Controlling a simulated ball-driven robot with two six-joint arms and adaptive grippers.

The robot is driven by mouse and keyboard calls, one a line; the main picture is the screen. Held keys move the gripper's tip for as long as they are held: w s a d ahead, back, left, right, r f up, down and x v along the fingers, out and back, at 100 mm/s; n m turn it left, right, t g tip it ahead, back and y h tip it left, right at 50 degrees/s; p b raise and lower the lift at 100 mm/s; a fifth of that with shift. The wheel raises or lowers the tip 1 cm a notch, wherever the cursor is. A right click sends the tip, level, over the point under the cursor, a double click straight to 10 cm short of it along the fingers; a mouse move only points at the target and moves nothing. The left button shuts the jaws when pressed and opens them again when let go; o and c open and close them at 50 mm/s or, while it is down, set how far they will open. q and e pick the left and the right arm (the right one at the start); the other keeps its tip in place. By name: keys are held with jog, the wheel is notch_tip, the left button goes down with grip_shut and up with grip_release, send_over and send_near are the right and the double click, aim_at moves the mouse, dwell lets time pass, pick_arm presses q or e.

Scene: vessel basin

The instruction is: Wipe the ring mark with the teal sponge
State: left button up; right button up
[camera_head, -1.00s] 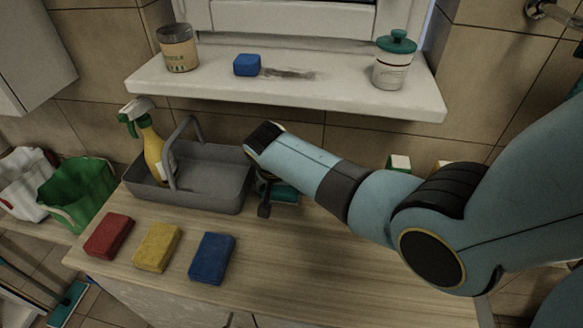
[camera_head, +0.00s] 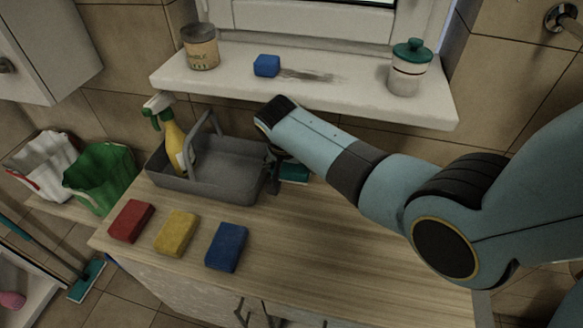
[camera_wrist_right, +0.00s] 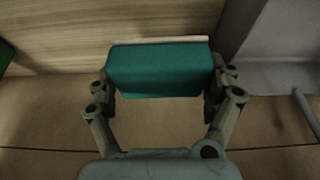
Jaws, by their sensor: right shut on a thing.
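The teal sponge (camera_wrist_right: 160,68) is between the fingers of my right gripper (camera_wrist_right: 163,85) in the right wrist view, shut on its two ends. In the head view the right gripper (camera_head: 280,180) is partly hidden behind its own arm, and a sliver of the teal sponge (camera_head: 296,173) shows beside it. The sponge is beside the grey caddy's right end, near the wall; its exact height over the counter is unclear. A dark smear (camera_head: 305,75) lies on the white windowsill; I cannot make out a clear ring shape. My left gripper is not in view.
The grey caddy (camera_head: 228,187) holds a yellow spray bottle (camera_head: 174,143). Red (camera_head: 132,220), yellow (camera_head: 177,232) and blue (camera_head: 227,246) sponges lie on the wooden counter. The windowsill (camera_head: 340,98) bears a tin (camera_head: 200,48), a small blue block (camera_head: 266,65) and a teal-lidded jar (camera_head: 407,70).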

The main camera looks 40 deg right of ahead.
jog(key=shift+r, duration=0.25)
jog(key=shift+r, duration=1.5)
